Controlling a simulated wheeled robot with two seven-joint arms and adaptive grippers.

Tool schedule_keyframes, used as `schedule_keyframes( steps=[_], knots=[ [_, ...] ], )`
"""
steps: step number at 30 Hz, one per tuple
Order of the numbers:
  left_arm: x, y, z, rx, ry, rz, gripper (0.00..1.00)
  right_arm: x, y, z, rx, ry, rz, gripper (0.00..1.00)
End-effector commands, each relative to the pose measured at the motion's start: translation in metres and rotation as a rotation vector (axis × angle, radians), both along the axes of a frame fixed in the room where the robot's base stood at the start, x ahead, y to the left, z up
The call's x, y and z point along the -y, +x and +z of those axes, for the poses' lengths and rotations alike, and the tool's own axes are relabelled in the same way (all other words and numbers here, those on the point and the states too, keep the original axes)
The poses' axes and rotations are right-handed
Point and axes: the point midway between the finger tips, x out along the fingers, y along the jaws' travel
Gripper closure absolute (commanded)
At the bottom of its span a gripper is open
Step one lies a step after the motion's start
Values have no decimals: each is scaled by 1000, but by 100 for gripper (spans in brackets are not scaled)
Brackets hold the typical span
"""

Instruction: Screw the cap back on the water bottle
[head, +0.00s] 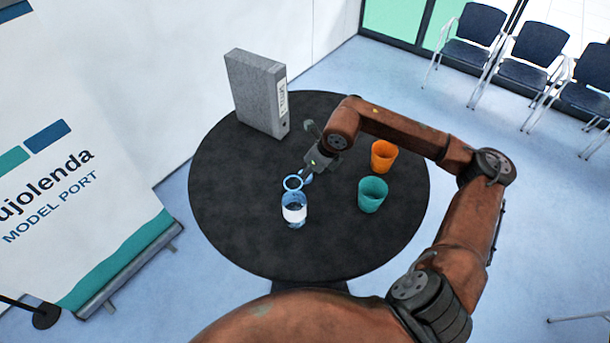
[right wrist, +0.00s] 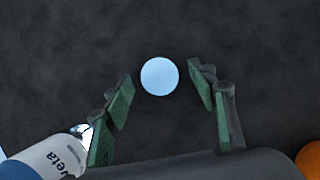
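In the right wrist view the bottle (right wrist: 47,160) is cut off at the lower left. The light blue round cap (right wrist: 159,76) lies between the open fingers of my right gripper (right wrist: 160,85), with a gap on each side. In the head view the right gripper (head: 308,170) is just behind the bottle, and the cap (head: 307,178) is partly hidden by it. My left gripper is not in view.
A teal cup (head: 372,195) and an orange cup (head: 383,156) stand to the right of the bottle; the orange cup also shows at the lower right of the wrist view. A grey binder (head: 257,92) stands at the back left. The table's (head: 235,190) left and front parts are clear.

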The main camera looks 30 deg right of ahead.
Motion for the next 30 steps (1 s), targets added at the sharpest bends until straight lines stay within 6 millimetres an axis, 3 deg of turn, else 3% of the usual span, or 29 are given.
schedule_keyframes(
  steps=[12,23,30],
  knots=[
    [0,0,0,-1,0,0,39,0,0,0,0,0,0,75],
    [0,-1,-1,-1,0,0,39,0,0,3,1,0,0,76],
    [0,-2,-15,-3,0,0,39,1,2,28,6,-2,-1,76]
  ],
)
